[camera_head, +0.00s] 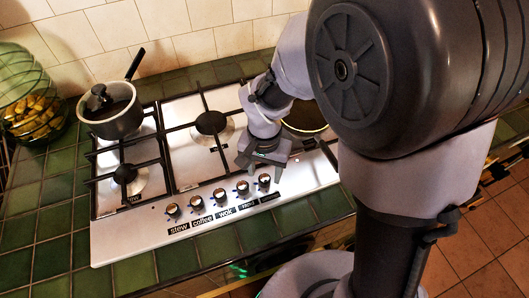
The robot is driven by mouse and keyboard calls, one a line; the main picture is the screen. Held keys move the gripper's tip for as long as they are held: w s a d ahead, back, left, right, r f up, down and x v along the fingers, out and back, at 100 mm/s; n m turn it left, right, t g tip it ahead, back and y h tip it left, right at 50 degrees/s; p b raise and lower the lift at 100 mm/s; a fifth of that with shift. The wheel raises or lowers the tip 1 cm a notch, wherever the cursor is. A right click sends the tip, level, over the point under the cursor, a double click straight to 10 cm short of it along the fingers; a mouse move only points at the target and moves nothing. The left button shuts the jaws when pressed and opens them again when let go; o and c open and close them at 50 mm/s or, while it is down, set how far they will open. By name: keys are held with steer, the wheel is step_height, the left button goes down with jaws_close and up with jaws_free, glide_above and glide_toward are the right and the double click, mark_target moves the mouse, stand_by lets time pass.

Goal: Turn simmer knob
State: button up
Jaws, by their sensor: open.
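A row of several dark-topped knobs runs along the front of the steel hob (130,238). The labels under the left knobs read stew (180,230), coffee (203,221) and wok (226,213); a further label (248,205) is too small to read surely. The label (270,198) under the rightmost knob (264,181) is dark and unreadable, so I cannot tell which knob is simmer. My gripper (261,170) is open, pointing down just behind and above the rightmost knob. I cannot tell whether it touches the knob.
A lidded pot (112,118) with a dark handle stands on the back-left burner. Another pan (304,122) is partly hidden behind my arm. Green tiles (50,225) lie bare left of the hob.

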step_height(320, 180, up, 15)
steer(key=p, duration=0.6)
steer(key=shift+r, duration=0.2)
steer(key=shift+r, duration=0.1)
step_height(320, 180, up, 4)
steer(key=t, duration=0.2)
glide_above(265, 177)
steer(key=s+d, duration=0.3)
steer(key=s+d+r+t+y+b, duration=0.1)
steer(key=s+d+r+t+y, duration=0.1)
steer(key=s+r, duration=0.3)
steer(key=s+d+t, duration=0.1)
steer(key=s, duration=0.2)
steer(key=shift+s+d+t, duration=0.3)
steer(key=shift+d+t, duration=0.05)
steer(key=shift+t, duration=0.05)
stand_by(1.6)
